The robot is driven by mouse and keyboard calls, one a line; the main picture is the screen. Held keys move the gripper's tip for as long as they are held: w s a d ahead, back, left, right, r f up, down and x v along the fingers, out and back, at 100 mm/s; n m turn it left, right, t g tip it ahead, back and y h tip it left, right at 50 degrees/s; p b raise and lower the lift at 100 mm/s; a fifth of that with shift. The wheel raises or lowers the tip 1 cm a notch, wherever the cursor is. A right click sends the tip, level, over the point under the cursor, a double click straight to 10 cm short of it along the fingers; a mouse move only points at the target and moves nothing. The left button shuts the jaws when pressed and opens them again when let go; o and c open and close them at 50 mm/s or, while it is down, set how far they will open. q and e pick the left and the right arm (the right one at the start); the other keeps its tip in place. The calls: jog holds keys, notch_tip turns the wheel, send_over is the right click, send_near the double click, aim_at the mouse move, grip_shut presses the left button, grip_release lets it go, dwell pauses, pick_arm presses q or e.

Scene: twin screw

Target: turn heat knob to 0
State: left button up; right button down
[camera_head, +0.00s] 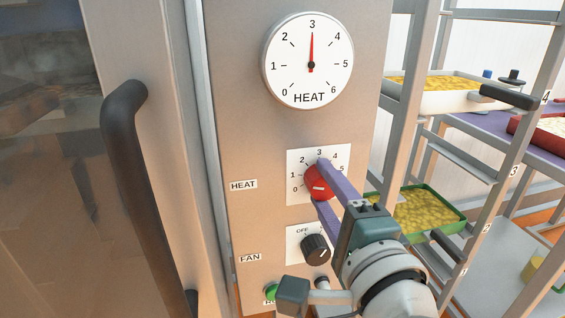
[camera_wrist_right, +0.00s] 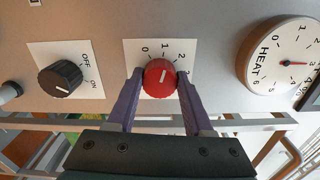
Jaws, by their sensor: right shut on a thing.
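The red heat knob (camera_head: 317,183) sits on a white dial plate on the steel panel. My right gripper (camera_head: 322,184) is shut on it, with one purple finger on each side. In the head view the fingers partly cover the plate's numbers. The round heat gauge (camera_head: 308,60) above has its red needle at 3; the gauge (camera_wrist_right: 282,62) also shows in the wrist view. My left gripper is not in view.
The black fan knob (camera_head: 315,249) is just below my right gripper, with a green button (camera_head: 271,292) lower left. A door with a dark handle (camera_head: 123,180) stands at left. A rack at right holds a white tray (camera_head: 445,103) and a green tray (camera_head: 452,209).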

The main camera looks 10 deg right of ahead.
jog(key=n+p, duration=0.1)
jog(key=n, duration=0.3)
jog(key=shift+n, duration=0.3)
jog(key=shift+n+p, duration=0.55)
jog(key=shift+n, duration=1.75)
jog(key=shift+c, duration=1.5)
grip_release()
jog(key=s+p, duration=0.1)
jog(key=s, duration=0.9)
jog(key=shift+d, duration=0.2)
